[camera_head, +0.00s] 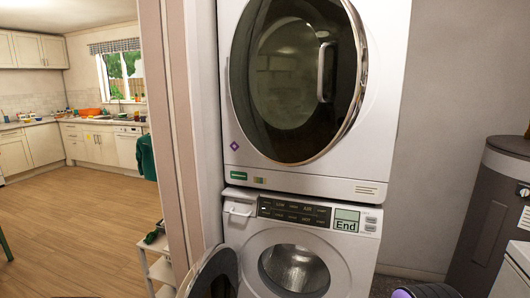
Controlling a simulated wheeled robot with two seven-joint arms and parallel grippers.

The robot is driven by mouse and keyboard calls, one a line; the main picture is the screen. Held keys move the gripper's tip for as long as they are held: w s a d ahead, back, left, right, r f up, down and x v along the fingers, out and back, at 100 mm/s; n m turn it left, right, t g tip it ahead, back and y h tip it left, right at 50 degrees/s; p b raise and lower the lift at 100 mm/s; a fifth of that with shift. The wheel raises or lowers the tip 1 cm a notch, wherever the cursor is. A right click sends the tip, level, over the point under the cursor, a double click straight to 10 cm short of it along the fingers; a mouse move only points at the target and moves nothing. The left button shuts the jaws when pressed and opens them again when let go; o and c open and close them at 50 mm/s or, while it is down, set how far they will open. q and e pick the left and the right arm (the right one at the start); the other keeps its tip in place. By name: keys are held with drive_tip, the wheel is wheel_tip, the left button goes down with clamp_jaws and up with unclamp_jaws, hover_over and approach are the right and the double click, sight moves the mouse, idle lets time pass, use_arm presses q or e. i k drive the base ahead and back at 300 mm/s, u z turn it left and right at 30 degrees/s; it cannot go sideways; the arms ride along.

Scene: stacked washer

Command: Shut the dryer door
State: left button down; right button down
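The upper machine of the stack, which I take as the dryer (300,172), is white. Its large round dark glass door (300,140) has a chrome rim and a pale vertical handle (322,72) on the right side. The door covers the opening, with a round drum mouth showing through the glass. I cannot tell whether it is fully closed or slightly ajar. Neither of my grippers can be made out in the head view.
The lower machine (345,262) has a drawer, an "End" display (346,221) and its round door (213,275) swung open to the left. A wall edge (172,120) stands left of the stack. A grey cylindrical tank (490,215) stands at right. The kitchen floor (80,215) is largely clear.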

sight(297, 71)
drive_tip(key=u, duration=0.95)
drive_tip(key=i, duration=0.5)
drive_tip(key=z, duration=1.1)
